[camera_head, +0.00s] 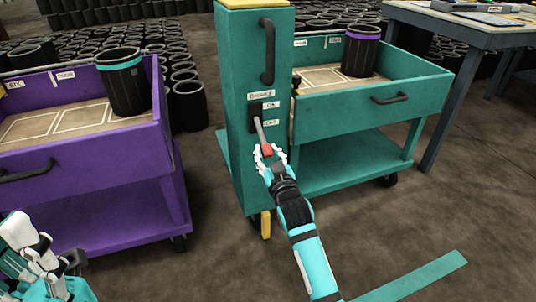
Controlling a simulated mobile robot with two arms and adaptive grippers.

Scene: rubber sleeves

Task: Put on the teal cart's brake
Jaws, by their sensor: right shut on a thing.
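The teal cart (345,117) stands right of centre, with a tall teal post (240,70) at its left end. On the post is a dark plate with a grey lever (260,130), which slants downward and ends in a red tip (267,150). Small white labels (271,105) sit beside the lever; their print is too small to read surely. My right gripper (267,156) is shut on the lever's red end. My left gripper (38,252) is at the lower left, away from the carts; its opening is unclear.
A purple cart (85,160) stands at the left with a black sleeve (122,85) banded teal. Another sleeve (360,55), banded purple, stands in the teal cart. A table (480,35) is at the upper right. Many black sleeves fill the back.

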